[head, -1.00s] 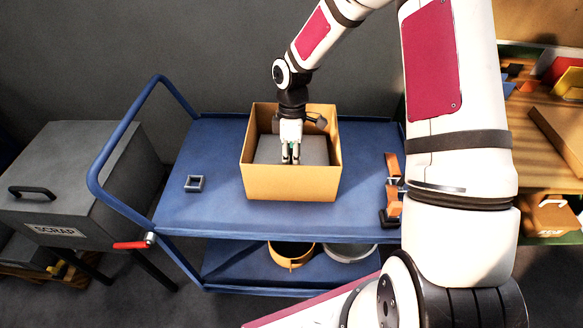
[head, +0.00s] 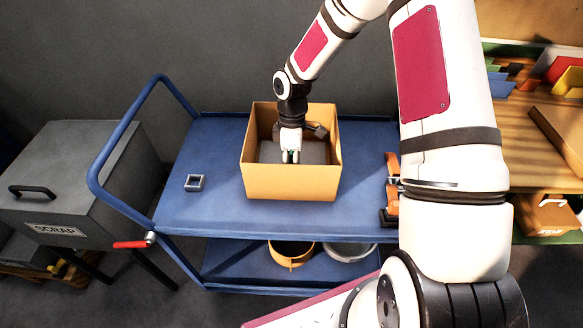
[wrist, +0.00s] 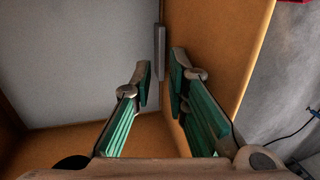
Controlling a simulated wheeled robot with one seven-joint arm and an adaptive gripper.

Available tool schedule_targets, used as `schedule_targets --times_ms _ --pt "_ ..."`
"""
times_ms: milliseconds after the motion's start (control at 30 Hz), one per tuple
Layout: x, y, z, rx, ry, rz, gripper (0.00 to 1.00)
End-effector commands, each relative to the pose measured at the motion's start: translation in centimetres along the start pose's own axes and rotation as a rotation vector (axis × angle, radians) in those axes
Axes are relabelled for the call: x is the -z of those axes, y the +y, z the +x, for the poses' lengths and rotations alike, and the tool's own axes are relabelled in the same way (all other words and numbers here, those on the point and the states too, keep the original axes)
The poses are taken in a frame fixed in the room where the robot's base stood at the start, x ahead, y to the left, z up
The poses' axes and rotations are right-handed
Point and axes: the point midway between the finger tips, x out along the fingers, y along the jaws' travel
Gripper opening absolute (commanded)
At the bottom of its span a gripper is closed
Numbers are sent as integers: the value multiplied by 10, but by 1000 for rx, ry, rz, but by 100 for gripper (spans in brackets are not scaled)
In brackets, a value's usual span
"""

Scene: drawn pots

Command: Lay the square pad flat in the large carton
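The large carton (head: 291,183) stands open on the blue cart top. The grey square pad (head: 311,152) is inside it, low down, and looks about flat; whether all of its underside touches the floor I cannot tell. In the wrist view the pad (wrist: 75,60) fills the left side, with a narrow grey upright strip (wrist: 159,50) at its right edge. My gripper (head: 291,158) points down into the carton. Its green-lined fingers (wrist: 161,82) stand apart, with the strip between or just beyond their tips and gaps visible on both sides. The front wall hides part of the pad.
A small grey square frame (head: 195,183) lies on the blue cart (head: 215,150) left of the carton. Orange and black items (head: 392,190) lie to the right. The SCRAP bin (head: 70,190) stands left. The carton's walls closely surround my gripper.

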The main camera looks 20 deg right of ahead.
Motion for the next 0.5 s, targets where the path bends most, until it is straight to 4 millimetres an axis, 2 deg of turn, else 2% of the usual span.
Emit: schedule_targets --times_ms 167,500 --pt "1 1 -21 -5 2 2 15" --pt "0 1 -89 -5 1 2 15"
